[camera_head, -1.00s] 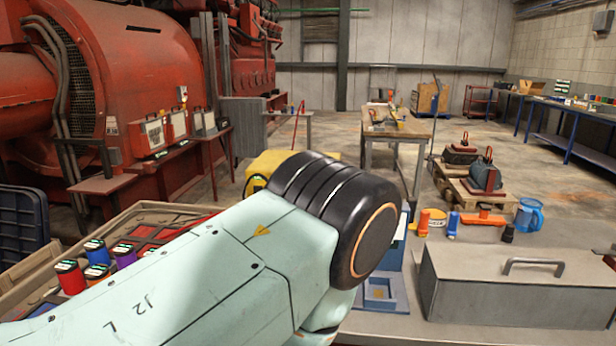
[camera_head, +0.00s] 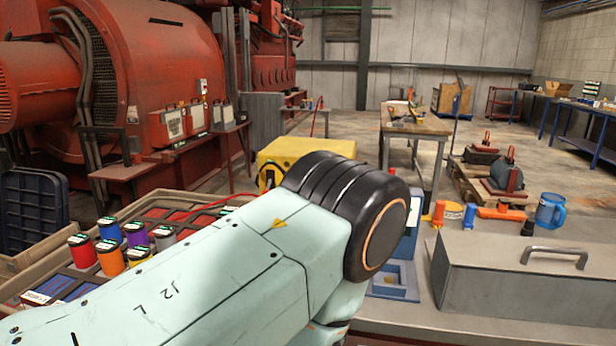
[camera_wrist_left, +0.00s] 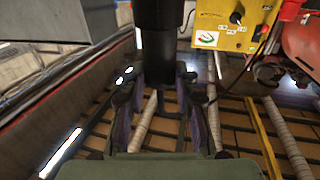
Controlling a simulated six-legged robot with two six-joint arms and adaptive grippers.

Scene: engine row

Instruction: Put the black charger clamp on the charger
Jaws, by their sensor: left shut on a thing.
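The yellow charger (camera_head: 305,152) stands beyond my left arm in the head view, partly hidden by it. A black cable loops at its left side and a red cable runs left from it. In the left wrist view the charger's panel (camera_wrist_left: 228,24), with a knob and gauge, is at the top right. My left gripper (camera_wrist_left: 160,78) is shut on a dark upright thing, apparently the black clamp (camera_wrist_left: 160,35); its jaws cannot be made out. The gripper and clamp are apart from the charger in that picture. In the head view my arm hides them. My right gripper is not in view.
A tray of coloured canisters (camera_head: 108,230) lies left of my arm. A grey lidded box (camera_head: 515,285) stands on the bench at the right. A red object (camera_wrist_left: 302,45) lies beside the charger. The red engine (camera_head: 130,75) fills the back left.

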